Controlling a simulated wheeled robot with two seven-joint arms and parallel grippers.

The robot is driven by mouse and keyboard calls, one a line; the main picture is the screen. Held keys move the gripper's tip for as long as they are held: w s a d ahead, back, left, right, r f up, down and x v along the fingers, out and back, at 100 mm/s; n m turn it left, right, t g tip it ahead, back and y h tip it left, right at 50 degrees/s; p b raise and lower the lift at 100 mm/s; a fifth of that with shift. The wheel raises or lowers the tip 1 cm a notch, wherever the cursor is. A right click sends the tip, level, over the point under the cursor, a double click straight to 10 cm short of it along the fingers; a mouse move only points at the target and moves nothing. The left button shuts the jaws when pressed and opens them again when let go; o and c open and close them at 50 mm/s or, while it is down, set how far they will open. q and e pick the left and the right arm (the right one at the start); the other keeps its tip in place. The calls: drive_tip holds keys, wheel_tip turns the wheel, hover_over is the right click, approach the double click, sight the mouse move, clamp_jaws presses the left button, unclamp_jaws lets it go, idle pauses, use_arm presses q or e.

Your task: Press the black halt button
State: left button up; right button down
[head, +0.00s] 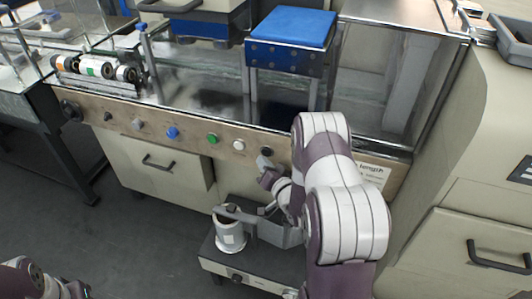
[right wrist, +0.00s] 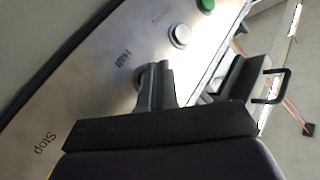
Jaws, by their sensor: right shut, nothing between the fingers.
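The black halt button (head: 266,151) is on the front panel (head: 190,121), right of the silver button (head: 238,144) and the green button (head: 212,138). My right gripper (head: 264,163) is shut and empty, its tips just below the black button in the head view. In the right wrist view the shut fingers (right wrist: 158,82) are over the spot beside the "Halt" label (right wrist: 122,60). They hide most of the button there, and I cannot tell whether they touch it. My left arm shows at the lower left edge of the head view, without its fingers.
The silver button (right wrist: 180,36) is close to the fingers in the right wrist view. A blue button (head: 172,132) is farther left on the panel. A blue-topped block (head: 292,28) stands behind the panel.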

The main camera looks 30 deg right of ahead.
drive_tip(key=shift+w+d, duration=0.3)
drive_tip(key=shift+d, duration=0.05)
drive_tip(key=shift+w+d, duration=0.25)
drive_tip(key=shift+d, duration=0.05)
idle(1.1)
drive_tip(key=shift+s+a, duration=0.55)
drive_tip(key=shift+a, duration=0.1)
drive_tip(key=s+a+p, duration=0.1)
drive_tip(key=s+a, duration=0.2)
drive_tip(key=shift+s+a, duration=0.1)
drive_tip(key=shift+a, duration=0.3)
